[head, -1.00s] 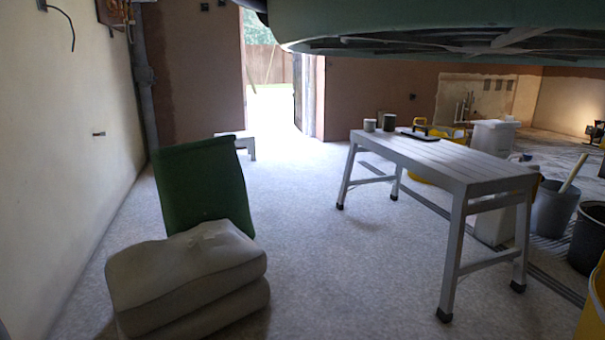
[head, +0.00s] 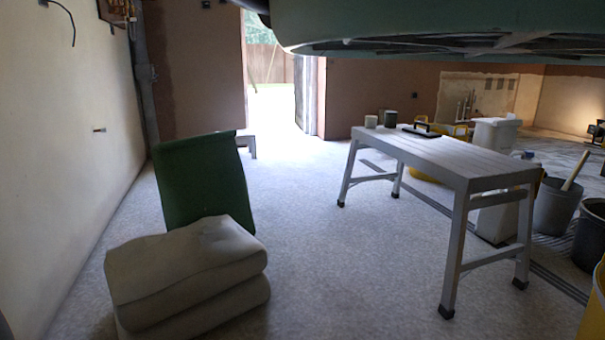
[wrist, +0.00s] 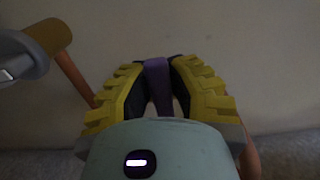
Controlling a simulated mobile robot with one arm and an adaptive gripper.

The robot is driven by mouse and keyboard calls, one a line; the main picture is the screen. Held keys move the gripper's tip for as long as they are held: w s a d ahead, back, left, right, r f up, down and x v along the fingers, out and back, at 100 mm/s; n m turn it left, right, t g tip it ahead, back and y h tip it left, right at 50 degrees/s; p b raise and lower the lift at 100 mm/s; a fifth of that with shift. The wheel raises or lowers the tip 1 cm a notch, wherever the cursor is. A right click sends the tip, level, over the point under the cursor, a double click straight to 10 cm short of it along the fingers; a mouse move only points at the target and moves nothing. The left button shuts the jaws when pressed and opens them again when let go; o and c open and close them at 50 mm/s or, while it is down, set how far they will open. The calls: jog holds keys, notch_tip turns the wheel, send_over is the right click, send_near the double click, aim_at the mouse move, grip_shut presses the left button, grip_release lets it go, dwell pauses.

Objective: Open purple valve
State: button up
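In the wrist view, the purple valve (wrist: 157,82) shows as a narrow purple handle between the two yellow fingers of my gripper (wrist: 164,72). The dark finger pads lie close against both sides of the handle, and the gripper looks shut on it. The valve's body is hidden behind the fingers and my pale gripper housing. My gripper and the purple valve do not show in the head view.
In the wrist view, an orange-brown pipe (wrist: 77,75) and a grey cylindrical part lie at left before a plain wall. In the head view, stacked sacks (head: 185,270), a green panel (head: 203,180) and a grey bench (head: 450,158) stand around clear floor.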

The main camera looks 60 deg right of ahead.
grip_shut()
jog(key=m+p, duration=0.1)
jog(key=m, duration=0.1)
jog(key=w+d+m+p, duration=0.1)
jog(key=m, duration=0.2)
jog(key=w+f+m+p, duration=0.1)
jog(key=m, duration=0.2)
jog(key=shift+w+d, duration=0.15)
jog(key=shift+d, duration=0.15)
